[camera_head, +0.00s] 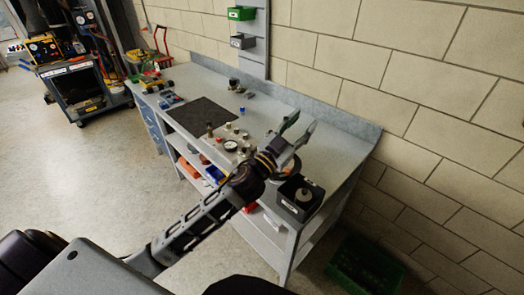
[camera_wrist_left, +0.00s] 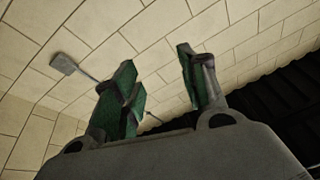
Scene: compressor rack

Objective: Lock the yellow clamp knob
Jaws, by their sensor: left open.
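I cannot make out a yellow clamp knob in either view. A dark rack cart (camera_head: 84,90) with gauges and hoses stands at the far left of the head view, too small for its details to show. My left gripper (camera_head: 298,128) is above the right part of the workbench, far from that cart. Its two fingers are spread, with nothing between them. In the left wrist view the gripper (camera_wrist_left: 156,72) shows green finger pads against a pale block wall. My right gripper is out of view.
The grey workbench (camera_head: 345,150) runs along the block wall (camera_head: 400,95). It bears a dark mat (camera_head: 200,116), several small parts and a dark box (camera_head: 300,200). A green crate (camera_head: 364,268) lies on the floor at lower right. The floor (camera_head: 80,175) at left is clear.

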